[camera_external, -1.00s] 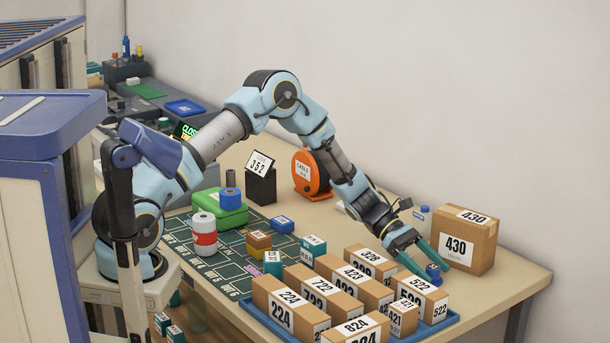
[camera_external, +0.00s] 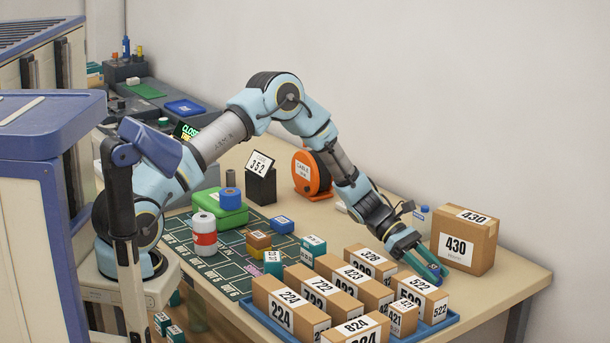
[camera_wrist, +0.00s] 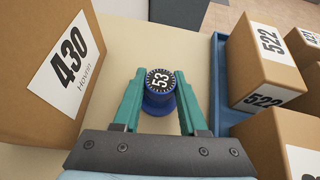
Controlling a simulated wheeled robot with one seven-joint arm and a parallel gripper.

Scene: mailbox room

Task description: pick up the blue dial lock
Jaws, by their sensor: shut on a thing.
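The blue dial lock (camera_wrist: 159,101) shows in the wrist view with a black dial face marked 53. It is between the two teal fingers of my gripper (camera_wrist: 160,100), which is shut on it. In the external view my gripper (camera_external: 430,270) is low at the right part of the table, between the box 430 and the tray of boxes. There the lock is mostly hidden by the fingers. I cannot tell whether the lock touches the table.
The box 430 (camera_external: 463,245) stands close behind my gripper and at the left in the wrist view. The box 522 (camera_external: 421,293) stands in the blue tray (camera_external: 445,324) on the other side. An orange cable reel (camera_external: 311,174) is further back.

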